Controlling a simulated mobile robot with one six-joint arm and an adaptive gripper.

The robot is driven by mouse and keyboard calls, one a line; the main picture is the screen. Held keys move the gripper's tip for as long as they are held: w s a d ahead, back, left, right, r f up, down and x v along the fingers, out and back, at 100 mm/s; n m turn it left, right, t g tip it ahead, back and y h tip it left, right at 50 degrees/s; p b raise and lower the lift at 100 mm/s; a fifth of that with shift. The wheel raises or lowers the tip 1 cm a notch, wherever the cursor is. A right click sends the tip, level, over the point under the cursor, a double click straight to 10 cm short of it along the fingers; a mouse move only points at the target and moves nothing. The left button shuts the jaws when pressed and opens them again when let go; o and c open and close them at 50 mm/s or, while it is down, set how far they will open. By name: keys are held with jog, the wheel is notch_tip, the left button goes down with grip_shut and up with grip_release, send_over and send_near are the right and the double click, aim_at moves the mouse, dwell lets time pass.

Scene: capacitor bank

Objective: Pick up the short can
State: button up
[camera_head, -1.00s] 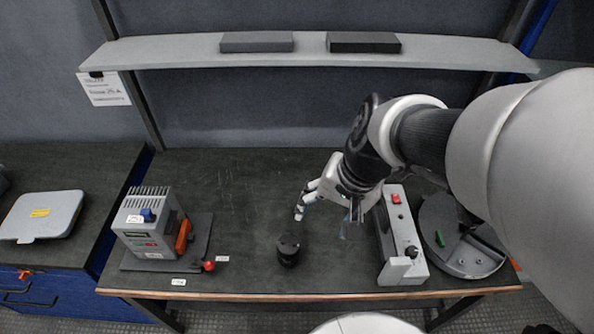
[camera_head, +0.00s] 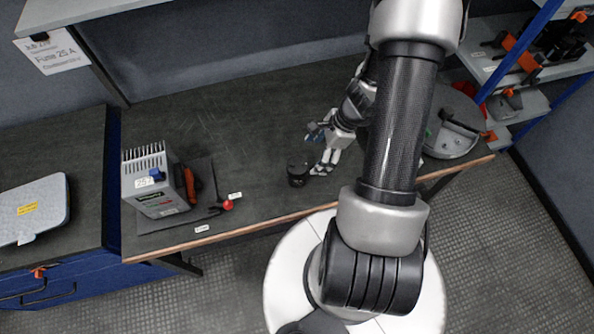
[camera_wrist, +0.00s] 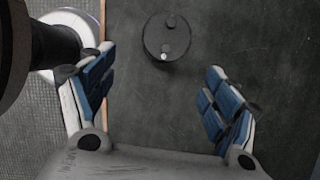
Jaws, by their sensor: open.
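The short can is a low black cylinder (camera_head: 298,174) on the dark table top, near its front edge. In the wrist view the can (camera_wrist: 167,36) shows from its top, with small round terminals, one of them pale. My gripper (camera_head: 322,150) is just to the right of the can in the head view, low over the table. In the wrist view my gripper (camera_wrist: 160,80) is open, its blue-padded fingers spread wide with nothing between them. The can lies ahead of the fingertips, roughly between their lines. Whether a finger touches the can is unclear in the head view.
A grey power unit (camera_head: 152,182) with an orange handle stands on a mat at left, with a red ball knob (camera_head: 228,204) beside it. A round grey tray (camera_head: 452,136) is at right, partly behind my arm. The table's front edge (camera_wrist: 103,30) runs close to the can.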

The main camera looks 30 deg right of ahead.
aim_at(307, 166)
jog(key=b+x, duration=0.3)
jog(key=x, duration=0.4)
jog(key=shift+f, duration=0.15)
jog(key=shift+w+b+x, duration=0.2)
jog(key=shift+b+x, duration=0.6)
jog(key=shift+x, duration=0.7)
jog(key=shift+w+b+x, duration=0.2)
jog(key=shift+b+x, duration=0.55)
jog(key=shift+x, duration=0.8)
jog(key=shift+a, duration=0.1)
jog(key=shift+r, duration=0.2)
jog(key=shift+c, duration=0.6)
jog(key=c, duration=1.5)
